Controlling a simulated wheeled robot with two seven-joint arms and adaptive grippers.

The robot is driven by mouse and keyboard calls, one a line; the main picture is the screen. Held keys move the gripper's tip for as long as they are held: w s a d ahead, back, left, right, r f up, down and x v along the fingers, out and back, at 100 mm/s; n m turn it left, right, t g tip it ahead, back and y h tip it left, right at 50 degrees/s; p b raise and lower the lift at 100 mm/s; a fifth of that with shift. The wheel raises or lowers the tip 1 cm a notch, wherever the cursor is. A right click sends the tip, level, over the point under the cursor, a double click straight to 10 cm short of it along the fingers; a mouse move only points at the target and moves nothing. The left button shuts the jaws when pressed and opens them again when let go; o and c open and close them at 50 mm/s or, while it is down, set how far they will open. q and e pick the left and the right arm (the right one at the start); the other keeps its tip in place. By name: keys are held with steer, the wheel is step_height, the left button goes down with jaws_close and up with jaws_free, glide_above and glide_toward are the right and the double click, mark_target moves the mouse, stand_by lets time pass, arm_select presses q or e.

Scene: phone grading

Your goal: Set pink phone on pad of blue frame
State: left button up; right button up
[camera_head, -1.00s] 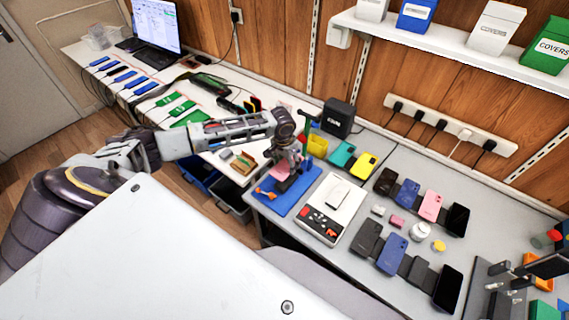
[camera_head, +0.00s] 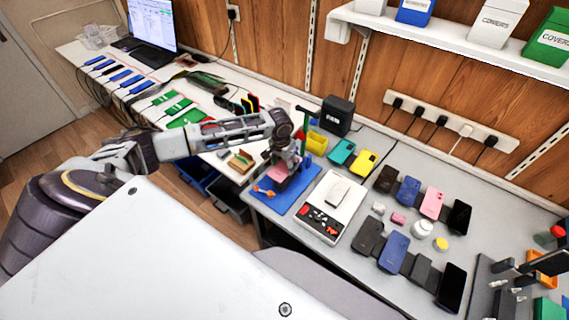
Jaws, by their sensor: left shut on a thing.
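The blue frame (camera_head: 301,188) lies near the left end of the grey table, with a dark upright and a green part at its back. My left gripper (camera_head: 284,162) is over this frame, pointing down. It is shut on the pink phone (camera_head: 276,174), which shows low under the fingers, over the frame's middle. The pad is mostly hidden by the phone and gripper, and I cannot tell whether the phone touches it. An orange piece (camera_head: 263,191) sits at the frame's front left. My right gripper is not in view.
A white device (camera_head: 326,217) with a black and red panel stands just right of the frame. Yellow (camera_head: 318,144) and black (camera_head: 337,115) boxes stand behind. Several phones on dark stands, including another pink phone (camera_head: 432,203), fill the right side.

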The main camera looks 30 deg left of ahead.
mark_target(284, 167)
arm_select(q)
steer(key=shift+f+b, duration=0.7)
steer(key=shift+f, duration=0.1)
steer(key=shift+f+b, duration=1.05)
steer(key=shift+b, duration=0.15)
steer(key=shift+f, duration=0.95)
steer(key=shift+p, duration=0.55)
steer(key=shift+p, duration=0.7)
stand_by(1.0)
